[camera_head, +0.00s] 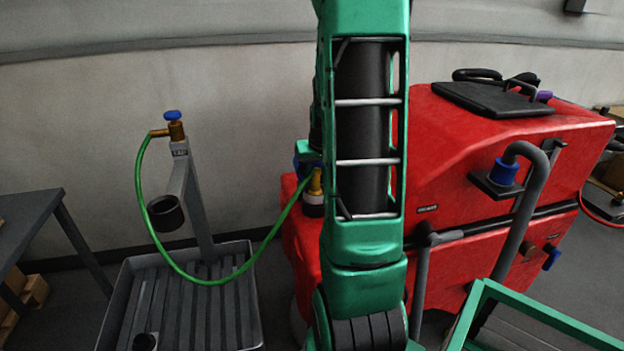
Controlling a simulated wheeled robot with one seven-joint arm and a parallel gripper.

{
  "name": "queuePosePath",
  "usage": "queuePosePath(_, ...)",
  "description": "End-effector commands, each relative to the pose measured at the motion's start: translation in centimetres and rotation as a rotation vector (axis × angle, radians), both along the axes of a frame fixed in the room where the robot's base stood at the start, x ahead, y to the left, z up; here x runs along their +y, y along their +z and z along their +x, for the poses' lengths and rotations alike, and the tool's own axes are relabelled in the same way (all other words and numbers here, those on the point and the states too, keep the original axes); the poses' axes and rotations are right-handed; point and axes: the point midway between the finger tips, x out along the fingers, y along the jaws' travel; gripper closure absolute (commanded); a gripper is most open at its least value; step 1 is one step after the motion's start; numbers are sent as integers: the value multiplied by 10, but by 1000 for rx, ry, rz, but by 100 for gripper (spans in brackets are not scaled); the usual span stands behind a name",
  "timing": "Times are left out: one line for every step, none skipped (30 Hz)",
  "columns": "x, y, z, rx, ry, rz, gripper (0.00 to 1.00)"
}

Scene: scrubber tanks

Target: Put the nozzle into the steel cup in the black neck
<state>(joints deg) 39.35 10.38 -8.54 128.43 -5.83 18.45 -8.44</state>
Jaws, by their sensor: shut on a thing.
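The brass nozzle (315,183) is on the right end of the green hose (205,281), at the left edge of my arm. My gripper (308,166) shows only in part beside my arm and is shut on the nozzle, with its fingertips mostly hidden. Directly below the nozzle is a black neck (313,211) with a pale ring (313,198) at its top, at the left end of the red scrubber (460,190). The nozzle looks upright over the neck. I cannot tell whether its tip is inside the steel cup or just above it.
The hose runs left to a brass tap (175,130) with a blue handle on a grey post. A black ring holder (165,213) is on that post, above a grey slatted tray (252,300). A dark table (25,225) stands far left. A green frame (480,300) is front right.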

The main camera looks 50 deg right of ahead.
Motion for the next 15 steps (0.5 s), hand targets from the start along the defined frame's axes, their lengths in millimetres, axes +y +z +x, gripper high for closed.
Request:
queuePosePath(0,-5,0,1,0,1,93)
queuePosePath(0,-6,0,0,0,0,93)
queuePosePath(0,-7,0,0,0,0,93)
queuePosePath(0,-8,0,-1,0,-1,93)
queuePosePath(0,-8,0,-1,0,-1,93)
queuePosePath(0,-7,0,-1,0,-1,93)
queuePosePath(0,-7,0,-1,0,-1,93)
queuePosePath(0,-7,0,-1,0,-1,93)
queuePosePath(0,-7,0,-1,0,-1,93)
queuePosePath(0,-7,0,-1,0,-1,93)
queuePosePath(0,-7,0,-1,0,-1,93)
queuePosePath(0,-8,0,-1,0,-1,93)
queuePosePath(0,-9,0,-1,0,-1,93)
queuePosePath(0,-10,0,0,0,0,67)
queuePosePath(0,-9,0,0,0,0,58)
